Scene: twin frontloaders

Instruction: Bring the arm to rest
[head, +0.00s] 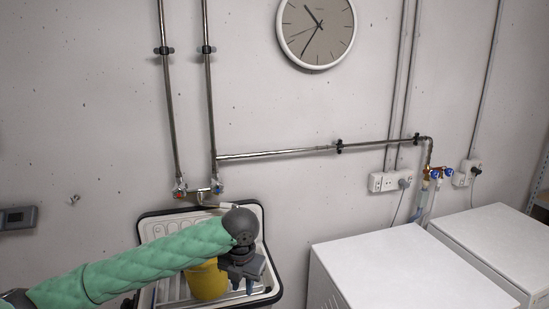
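My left arm, in a green quilted sleeve, comes in from the lower left. It ends in my dark grey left gripper (243,281), which is over the sink and points down. The angle does not show whether its fingers are open or shut, or whether it holds anything. A yellow container (207,281) shows just left of the gripper, partly hidden by the arm. I cannot tell whether they touch. My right gripper is not in view.
A sink with a dark rim (262,222) stands against the wall below a tap (214,199). Two white machines, one nearer (405,270) and one farther right (500,243), have bare tops. Pipes, sockets (389,181) and a clock (316,30) are on the wall.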

